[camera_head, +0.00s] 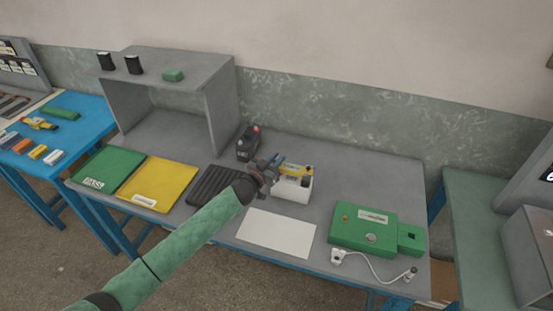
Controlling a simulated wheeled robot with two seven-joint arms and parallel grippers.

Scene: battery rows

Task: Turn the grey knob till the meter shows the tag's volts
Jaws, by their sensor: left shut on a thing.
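A green box (345,232) lies at the front right of the grey bench. A round grey knob (371,239) shows on its top, below a pale label (373,217) too small to read. A smaller green part with a dark patch (409,237) joins its right side; I cannot tell whether this is the meter. My left gripper (275,167) is at mid-bench, away from the knob, and shut on a yellow thing (297,170) at a white holder (292,188). I cannot tell whether the yellow thing touches the holder. My right gripper is out of view.
A white sheet (275,234) lies left of the green box. A white cable (372,268) runs along the front edge. A black device (248,143) stands behind my gripper. Green (108,166) and yellow (158,182) trays and a black ribbed mat (212,184) lie left.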

